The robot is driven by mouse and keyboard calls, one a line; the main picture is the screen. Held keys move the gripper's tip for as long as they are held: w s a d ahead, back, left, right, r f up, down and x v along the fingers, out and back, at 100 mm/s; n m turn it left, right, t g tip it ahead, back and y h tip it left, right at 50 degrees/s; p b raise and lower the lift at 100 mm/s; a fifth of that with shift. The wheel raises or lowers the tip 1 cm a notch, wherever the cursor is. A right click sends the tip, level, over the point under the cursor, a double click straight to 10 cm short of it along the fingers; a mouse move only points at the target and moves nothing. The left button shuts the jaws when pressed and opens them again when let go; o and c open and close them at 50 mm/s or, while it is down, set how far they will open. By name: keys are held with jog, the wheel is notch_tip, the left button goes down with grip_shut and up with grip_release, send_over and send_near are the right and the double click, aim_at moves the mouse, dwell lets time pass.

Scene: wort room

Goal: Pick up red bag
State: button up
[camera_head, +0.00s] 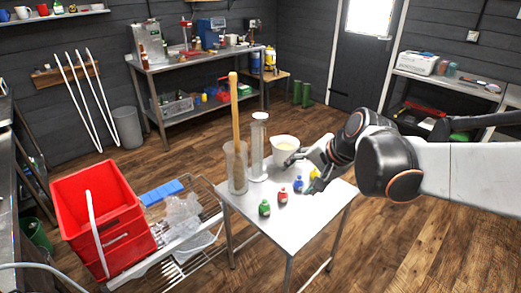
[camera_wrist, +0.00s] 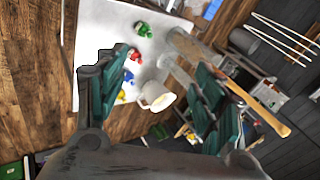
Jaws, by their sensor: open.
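The red bag (camera_head: 283,196) is a small red item on the white-topped table (camera_head: 300,222), between a green bag (camera_head: 264,207) and a blue bag (camera_head: 298,184). A yellow bag (camera_head: 314,173) is farther back, partly hidden by my gripper (camera_head: 300,173). In the wrist view the red bag (camera_wrist: 135,56) shows just beside the tip of the left finger, partly covered by it. My gripper (camera_wrist: 163,68) is open and empty, above the table's back right part, with the bags below.
A red crate (camera_head: 100,215) stands left. The table's front is clear.

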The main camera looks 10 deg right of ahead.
jog(key=w+d+f+m+t+y+b, duration=0.1)
jog(key=w+d+f+m+y, duration=0.2)
jog(key=w+f, duration=0.35)
jog(key=w+d+f+m+b, duration=0.1)
jog(key=w+d+f+m, duration=0.2)
jog(key=w+f+m, duration=0.4)
jog(key=w+d+f+m+t+y+b, duration=0.1)
jog(key=w+d+f+m+y+b, duration=0.15)
jog(key=w+f, duration=0.4)
jog(key=m, duration=0.4)
send_near(286, 195)
jog(key=shift+t+y, duration=0.4)
jog(key=shift+y, duration=0.05)
jog(key=f+b, duration=0.1)
jog(key=w+a+f, duration=0.1)
jog(key=w+a+f+b, duration=0.1)
jog(key=f, duration=0.1)
jog(key=shift+w+a+b, duration=0.2)
jog(key=shift+w+b, duration=0.05)
jog(key=shift+b, duration=0.1)
jog(key=shift+w+b+x, duration=0.25)
jog(key=shift+b+x, duration=1.15)
jog(key=shift+x, duration=1.65)
jog(key=shift+d+r, duration=0.15)
jog(key=shift+r, duration=0.1)
jog(key=c, duration=1.2)
